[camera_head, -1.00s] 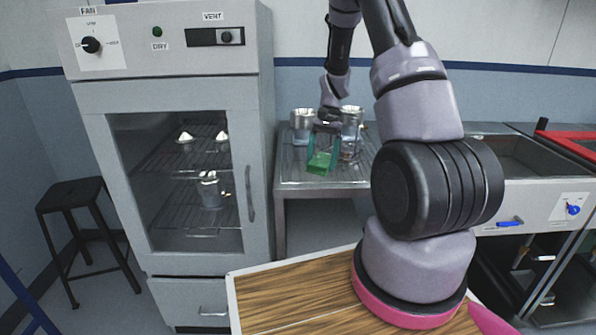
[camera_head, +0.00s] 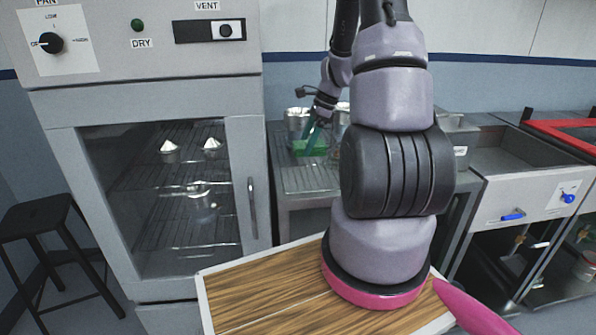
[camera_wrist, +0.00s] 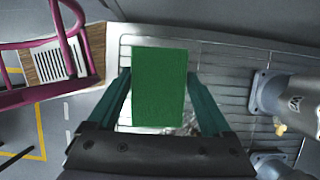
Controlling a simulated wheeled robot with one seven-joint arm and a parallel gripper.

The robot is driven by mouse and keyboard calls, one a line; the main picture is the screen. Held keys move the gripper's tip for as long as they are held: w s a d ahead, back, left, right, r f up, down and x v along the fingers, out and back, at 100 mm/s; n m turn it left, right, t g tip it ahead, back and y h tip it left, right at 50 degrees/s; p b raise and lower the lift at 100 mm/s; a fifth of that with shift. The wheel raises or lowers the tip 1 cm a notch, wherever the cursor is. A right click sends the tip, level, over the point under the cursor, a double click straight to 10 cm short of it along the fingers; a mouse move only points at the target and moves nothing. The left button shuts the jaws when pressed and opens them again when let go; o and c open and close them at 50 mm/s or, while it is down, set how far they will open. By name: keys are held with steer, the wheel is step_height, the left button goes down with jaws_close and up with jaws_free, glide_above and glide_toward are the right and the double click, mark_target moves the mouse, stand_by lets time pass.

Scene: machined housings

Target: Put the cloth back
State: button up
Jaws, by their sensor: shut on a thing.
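The green cloth (camera_head: 308,149) is a flat rectangular block in my gripper (camera_head: 316,138), over the slatted metal table (camera_head: 310,182) beside the cabinet. In the wrist view the cloth (camera_wrist: 158,88) fills the space between the two teal fingers of my gripper (camera_wrist: 160,80), which is shut on it. The slatted table top (camera_wrist: 232,75) shows around and beyond the cloth. I cannot tell whether the cloth touches the table.
Metal pots (camera_head: 297,122) stand at the back of the table, close to my gripper. A grey cabinet with a shut glass door (camera_head: 165,200) stands left of the table. A sink (camera_head: 525,160) is at the right. A dark stool (camera_head: 40,220) stands far left.

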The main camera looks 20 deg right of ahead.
mark_target(302, 177)
step_height(302, 177, down, 9)
steer(key=shift+r, duration=0.1)
stand_by(0.3)
steer(key=shift+f, duration=0.2)
steer(key=o, duration=1.1)
steer(key=shift+r, duration=0.1)
